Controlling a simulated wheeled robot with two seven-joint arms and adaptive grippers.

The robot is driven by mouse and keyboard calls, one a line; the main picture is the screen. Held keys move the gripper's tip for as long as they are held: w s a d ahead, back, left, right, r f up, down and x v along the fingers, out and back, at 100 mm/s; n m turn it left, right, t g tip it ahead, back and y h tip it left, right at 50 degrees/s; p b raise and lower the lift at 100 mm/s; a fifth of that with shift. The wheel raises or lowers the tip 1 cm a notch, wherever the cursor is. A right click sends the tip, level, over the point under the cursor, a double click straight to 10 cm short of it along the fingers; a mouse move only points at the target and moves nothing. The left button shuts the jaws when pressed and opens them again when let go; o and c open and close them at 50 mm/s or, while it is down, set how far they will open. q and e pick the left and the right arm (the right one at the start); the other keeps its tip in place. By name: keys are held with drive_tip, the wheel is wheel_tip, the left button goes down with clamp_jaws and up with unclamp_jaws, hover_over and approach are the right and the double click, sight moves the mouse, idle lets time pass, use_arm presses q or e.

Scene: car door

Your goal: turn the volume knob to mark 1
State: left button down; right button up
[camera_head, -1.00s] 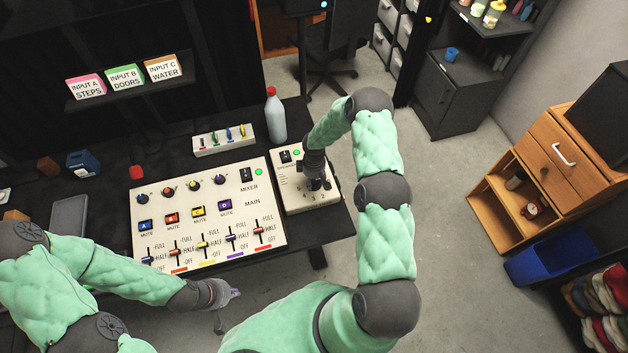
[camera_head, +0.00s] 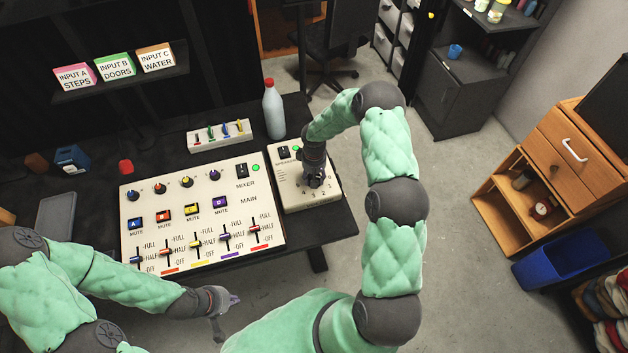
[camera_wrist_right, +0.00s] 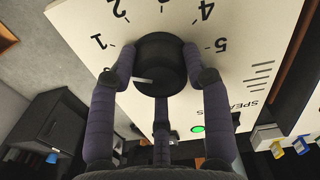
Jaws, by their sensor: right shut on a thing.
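The volume knob (camera_wrist_right: 160,62) is round and black, with a white pointer line on its lower left side in the right wrist view. It sits on the cream speaker box (camera_head: 286,190). Printed marks 1 (camera_wrist_right: 97,41), 2, 4 and 5 show around it; mark 3 is out of that view. The pointer line lies on the mark 1 side, slightly below that number in the picture. My right gripper (camera_wrist_right: 163,75) is shut on the knob, with fingers around its sides. In the head view it hides the knob. My left gripper (camera_head: 230,308) is empty, its fingers apart, in front of the mixer.
The mixer panel (camera_head: 205,212) with knobs, mute buttons and sliders stands left of the speaker box. A small switch box (camera_head: 220,135) and a bottle (camera_head: 273,110) stand behind. The table (camera_head: 325,228) ends just right of the speaker box.

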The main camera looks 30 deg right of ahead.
drive_tip(key=shift+m+b, duration=0.5)
drive_tip(key=shift+m, duration=0.1)
drive_tip(key=o, duration=1.2)
drive_tip(key=shift+c, duration=0.2)
wheel_tip(320, 180, up, 12)
drive_tip(key=shift+s+f, duration=0.1)
